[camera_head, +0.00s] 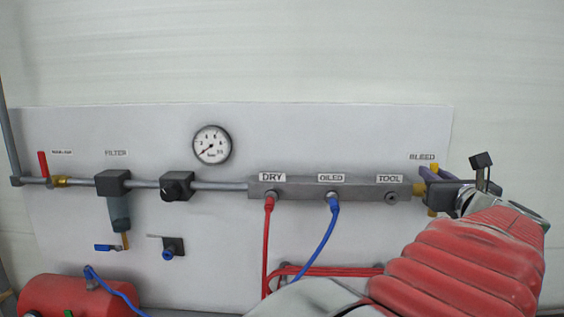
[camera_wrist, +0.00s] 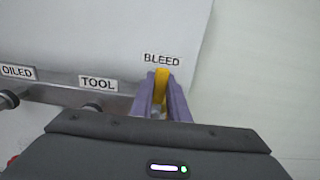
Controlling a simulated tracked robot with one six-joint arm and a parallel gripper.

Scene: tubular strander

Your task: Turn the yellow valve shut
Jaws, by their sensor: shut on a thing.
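The yellow valve (camera_wrist: 161,84) sits below the BLEED label at the right end of the grey manifold bar. In the wrist view its yellow handle stands between the two purple fingers of my gripper (camera_wrist: 161,100), which are shut on it. In the head view, small yellow parts of the valve (camera_head: 433,212) show above and below my gripper (camera_head: 428,177). My gripper reaches it from the right and hides most of it. The valve body is hidden behind the fingers.
The manifold bar (camera_head: 350,189) has ports labelled DRY, OILED and TOOL. A red hose (camera_head: 267,240) and a blue hose (camera_head: 322,240) hang from it. A pressure gauge (camera_head: 211,145) is above the pipe. A filter (camera_head: 117,205) and a red lever (camera_head: 43,164) are at left.

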